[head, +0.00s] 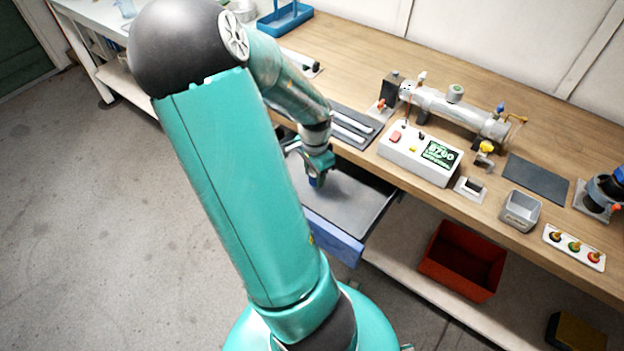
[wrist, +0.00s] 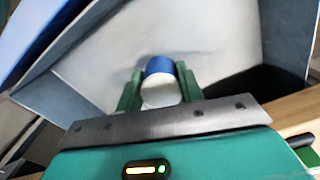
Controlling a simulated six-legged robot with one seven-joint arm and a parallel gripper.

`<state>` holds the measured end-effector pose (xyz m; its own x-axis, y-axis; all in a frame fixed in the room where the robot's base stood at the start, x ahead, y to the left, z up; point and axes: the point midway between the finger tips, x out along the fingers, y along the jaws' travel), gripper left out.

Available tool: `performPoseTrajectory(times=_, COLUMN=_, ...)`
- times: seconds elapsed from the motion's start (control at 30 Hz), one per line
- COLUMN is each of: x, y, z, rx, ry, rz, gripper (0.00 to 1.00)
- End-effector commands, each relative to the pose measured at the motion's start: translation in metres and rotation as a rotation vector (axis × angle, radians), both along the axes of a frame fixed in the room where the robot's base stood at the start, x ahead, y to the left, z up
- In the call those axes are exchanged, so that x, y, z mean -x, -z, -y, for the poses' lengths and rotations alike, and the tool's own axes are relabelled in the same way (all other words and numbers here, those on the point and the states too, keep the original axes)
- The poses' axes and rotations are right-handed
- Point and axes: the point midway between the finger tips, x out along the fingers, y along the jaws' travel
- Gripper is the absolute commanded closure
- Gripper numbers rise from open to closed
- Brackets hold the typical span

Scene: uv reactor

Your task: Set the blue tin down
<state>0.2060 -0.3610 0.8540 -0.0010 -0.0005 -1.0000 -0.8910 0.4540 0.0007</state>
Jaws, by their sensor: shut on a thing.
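The blue tin (wrist: 159,66) is between the two green fingers of my gripper (wrist: 160,88) in the wrist view. Its side is blue and its near end is pale. In the head view only a small blue part of the tin (head: 315,182) shows below my gripper (head: 318,172). My gripper is shut on the tin, over the open drawer (head: 352,203) with a grey floor and blue front. I cannot tell whether the tin touches the drawer floor. My arm hides the drawer's left part.
The wooden bench (head: 345,60) runs above the drawer. A red crate (head: 462,262) sits on the lower shelf. The visible drawer floor around the tin looks clear.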

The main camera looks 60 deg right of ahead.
Motion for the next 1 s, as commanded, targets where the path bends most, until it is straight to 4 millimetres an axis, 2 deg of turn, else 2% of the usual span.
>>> performPoseTrajectory(times=0.17, x=-0.008, y=0.011, z=0.005, rx=0.000, ry=0.000, rz=0.000, gripper=0.90)
performPoseTrajectory(times=0.4, x=-0.010, y=0.042, z=0.006, rx=0.000, ry=0.003, rz=0.000, gripper=0.90)
performPoseTrajectory(times=0.8, x=-0.010, y=0.047, z=0.005, rx=0.000, ry=0.000, rz=0.001, gripper=0.90)
performPoseTrajectory(times=0.83, x=-0.010, y=0.047, z=0.005, rx=0.000, ry=0.000, rz=0.001, gripper=0.59)
performPoseTrajectory(times=0.93, x=-0.010, y=0.047, z=0.005, rx=0.000, ry=0.000, rz=0.001, gripper=0.41)
performPoseTrajectory(times=1.0, x=-0.010, y=0.047, z=0.005, rx=0.000, ry=0.000, rz=0.001, gripper=0.41)
